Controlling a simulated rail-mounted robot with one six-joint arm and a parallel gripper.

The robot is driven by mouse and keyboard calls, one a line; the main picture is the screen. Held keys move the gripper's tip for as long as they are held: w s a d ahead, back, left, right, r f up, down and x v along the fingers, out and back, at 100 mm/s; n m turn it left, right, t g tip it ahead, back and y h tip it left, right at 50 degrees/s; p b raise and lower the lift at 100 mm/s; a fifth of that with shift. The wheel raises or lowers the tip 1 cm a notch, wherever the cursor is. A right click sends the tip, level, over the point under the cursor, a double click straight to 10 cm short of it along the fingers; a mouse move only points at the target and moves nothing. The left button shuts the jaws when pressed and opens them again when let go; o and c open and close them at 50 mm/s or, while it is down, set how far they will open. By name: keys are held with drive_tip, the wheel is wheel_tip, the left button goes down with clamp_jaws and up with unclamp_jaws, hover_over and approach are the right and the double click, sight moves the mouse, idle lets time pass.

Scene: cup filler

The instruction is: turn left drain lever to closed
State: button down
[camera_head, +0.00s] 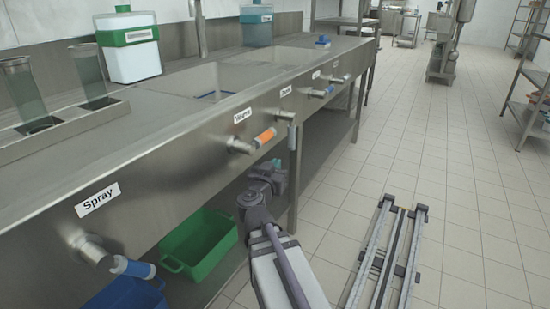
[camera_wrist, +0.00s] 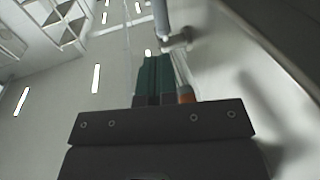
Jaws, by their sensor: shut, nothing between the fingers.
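A drain lever (camera_head: 292,136) is on the counter front in the head view, its grey handle hanging down below its valve beneath a small label (camera_head: 285,91). In the wrist view a valve with a pale grey-blue handle (camera_wrist: 162,16) shows just beyond my fingertips; it appears to be this lever. My gripper (camera_head: 279,168) is below the counter front, under the levers. Its teal fingers (camera_wrist: 156,62) are shut and empty in the wrist view. I cannot tell whether they touch the handle.
The Warm lever (camera_head: 265,137) has an orange handle and sits left of the drain lever; a blue-handled Spray lever (camera_head: 133,267) is nearer. More levers (camera_head: 322,92) lie farther along. A green bin (camera_head: 203,243) stands below. The tiled floor (camera_head: 420,160) at right is open beyond the rail (camera_head: 385,255).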

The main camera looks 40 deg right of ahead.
sight(290, 141)
drive_tip(key=x, duration=1.3)
drive_tip(key=shift+p, duration=0.3)
drive_tip(key=shift+f+b, duration=0.15)
drive_tip(key=shift+b, duration=0.15)
